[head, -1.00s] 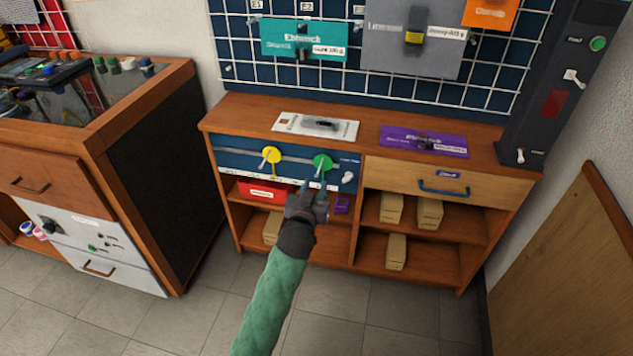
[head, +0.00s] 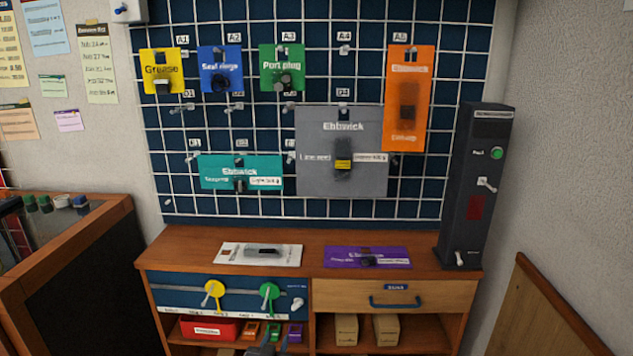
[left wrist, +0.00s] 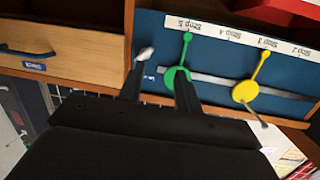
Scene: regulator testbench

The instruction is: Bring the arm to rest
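My left gripper (head: 268,343) shows only at the bottom edge of the head view, in front of the cabinet and just below the blue lever panel (head: 237,296). In the left wrist view its two fingers (left wrist: 160,72) are apart with nothing held between them. The green lever (head: 269,292) lies beyond the fingers; one finger overlaps its disc (left wrist: 175,78) in the wrist view, and I cannot tell whether they touch. The yellow lever (head: 215,289) is beside it on the same panel. My right gripper is not in view.
The cabinet top (head: 312,257) carries a white card (head: 230,253) and a purple card (head: 340,256). A drawer (head: 345,296) with a blue handle is right of the lever panel. A red bin (head: 208,329) sits on the shelf below. A dark tower (head: 478,190) stands at the right.

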